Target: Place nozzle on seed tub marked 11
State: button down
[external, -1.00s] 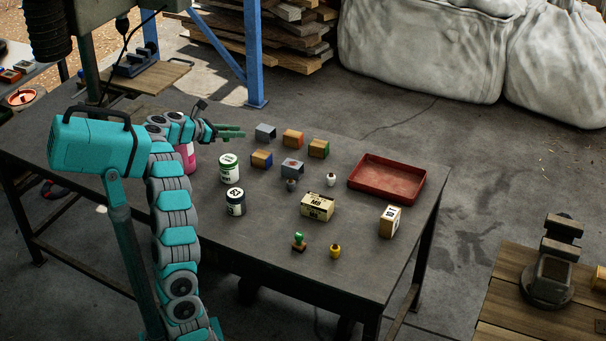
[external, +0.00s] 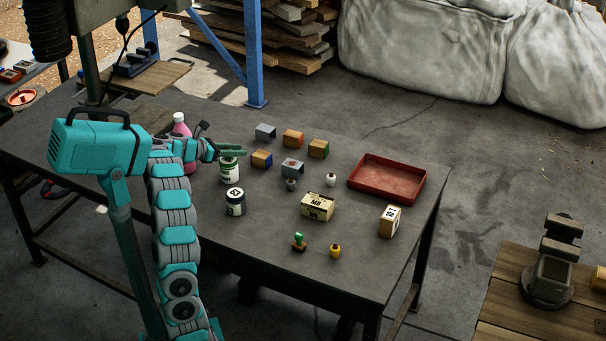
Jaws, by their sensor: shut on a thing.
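My gripper (external: 234,151), with green fingers, is level just above the white tub with green bands (external: 229,175). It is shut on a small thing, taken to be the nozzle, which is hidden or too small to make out. The fingers overlap the tub's top in the picture, and I cannot tell whether anything touches it. The mark on this tub is too small to read surely.
A pink bottle (external: 180,126) stands behind my arm. Several coloured blocks (external: 292,138) lie right of the gripper. A cream box (external: 317,206), red tray (external: 362,196), upright box (external: 389,221), green-topped stamp (external: 299,243) and yellow piece (external: 335,251) stand further right.

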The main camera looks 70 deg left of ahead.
aim_at(227, 148)
jog(key=c, duration=0.6)
grip_release()
jog(key=shift+r, duration=0.1)
jog(key=shift+s+r+p, duration=0.1)
jog(key=shift+r+p, duration=0.05)
jog(key=shift+p, duration=0.2)
jog(key=b+v, duration=0.1)
jog(key=v, duration=0.1)
jog(key=shift+s+d, duration=0.1)
jog(key=shift+s, duration=0.2)
notch_tip(227, 148, up, 7)
jog(key=shift+r, duration=0.1)
